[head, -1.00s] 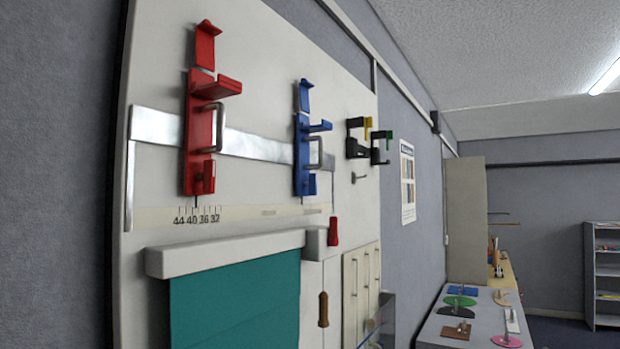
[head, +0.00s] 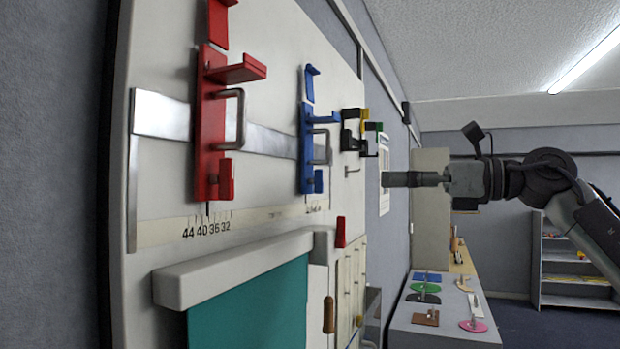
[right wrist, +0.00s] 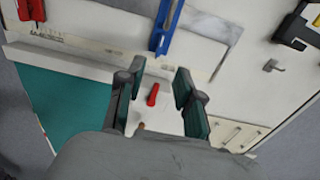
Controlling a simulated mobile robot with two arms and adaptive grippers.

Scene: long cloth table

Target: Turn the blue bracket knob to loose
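The blue bracket (head: 305,150) is mounted upright on the metal rail of the white wall board, with a grey loop handle. A small blue block, which may be its knob, (head: 318,181) sits at its lower end; its setting cannot be read. The blue bracket's lower part also shows at the top of the right wrist view (right wrist: 166,28). My right gripper (head: 388,179) is in front of the board, to the right of the bracket and apart from it. In the right wrist view its fingers (right wrist: 157,92) are spread and empty. My left gripper is not in view.
A red bracket (head: 209,130) is left of the blue one on the same rail (head: 160,117). Black clamps (head: 352,130) hang to the right. A red handle (head: 341,231) and a teal panel (head: 255,305) are below. A grey table (head: 450,335) stands farther right.

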